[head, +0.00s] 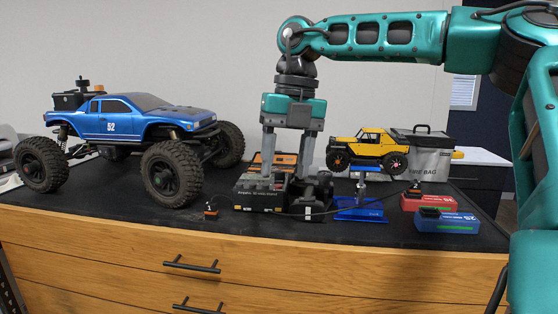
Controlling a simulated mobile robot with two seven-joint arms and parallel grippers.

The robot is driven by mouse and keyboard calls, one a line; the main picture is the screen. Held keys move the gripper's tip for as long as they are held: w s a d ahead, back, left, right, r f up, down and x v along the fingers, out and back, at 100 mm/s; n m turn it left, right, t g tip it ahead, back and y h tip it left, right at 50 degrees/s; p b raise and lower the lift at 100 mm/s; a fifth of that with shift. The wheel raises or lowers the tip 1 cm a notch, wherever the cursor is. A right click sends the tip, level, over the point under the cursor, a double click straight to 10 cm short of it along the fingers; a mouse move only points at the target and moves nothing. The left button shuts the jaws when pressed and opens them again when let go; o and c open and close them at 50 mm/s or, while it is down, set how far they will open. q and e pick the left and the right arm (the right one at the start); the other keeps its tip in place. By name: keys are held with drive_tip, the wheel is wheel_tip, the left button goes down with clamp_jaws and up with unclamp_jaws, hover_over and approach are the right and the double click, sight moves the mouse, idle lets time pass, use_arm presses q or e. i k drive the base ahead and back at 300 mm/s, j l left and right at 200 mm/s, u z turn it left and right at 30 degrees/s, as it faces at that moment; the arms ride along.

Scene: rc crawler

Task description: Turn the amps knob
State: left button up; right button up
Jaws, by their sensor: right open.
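A dark box that looks like the charger (258,194) sits on the black bench top, with lettering and small details on its front. The amps knob itself is too small to tell and may be hidden by my gripper. My right gripper (290,180) points straight down over the charger, its two grey fingers apart. One finger is above the charger's top and the other comes down at its right side; I cannot tell whether they touch it. My left gripper is not in the picture.
A large blue crawler (150,122) stands left of the charger. A yellow crawler (368,146) rests on a blue stand (360,210) to the right. A red battery (428,200), a blue battery (447,223) and a grey bag (430,160) are further right. A cable runs along the front.

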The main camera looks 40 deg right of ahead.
sight(280, 174)
drive_tip(key=i+l, duration=0.75)
drive_tip(key=l, duration=0.2)
